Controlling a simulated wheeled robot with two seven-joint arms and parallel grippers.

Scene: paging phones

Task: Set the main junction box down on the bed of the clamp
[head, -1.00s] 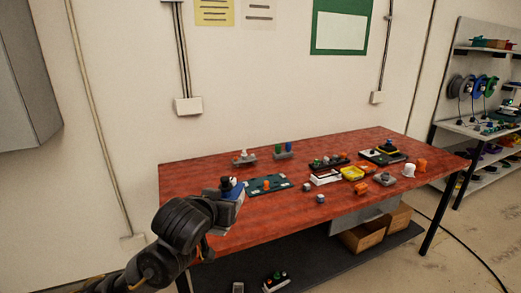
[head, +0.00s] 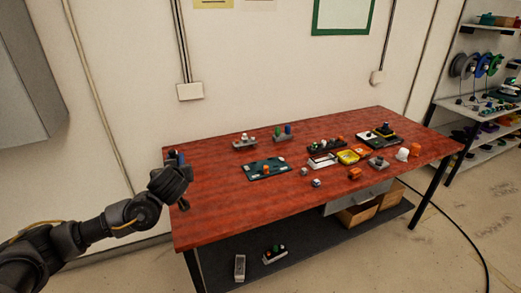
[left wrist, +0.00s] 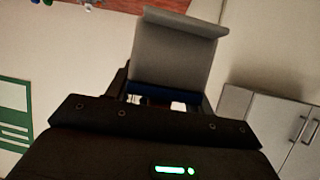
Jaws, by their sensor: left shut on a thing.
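My left gripper (head: 174,178) is over the table's left end, partly hiding what it grips. In the left wrist view a grey, box-like piece with a bent lip (left wrist: 172,55) and a dark blue strip below it is held at the jaws. I take this to be the main junction box; in the head view only a small blue and dark part shows behind the hand. The clamp cannot be told for sure among the small items. My right gripper is not in view.
The red table (head: 215,205) is bare between the gripper and the green board.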

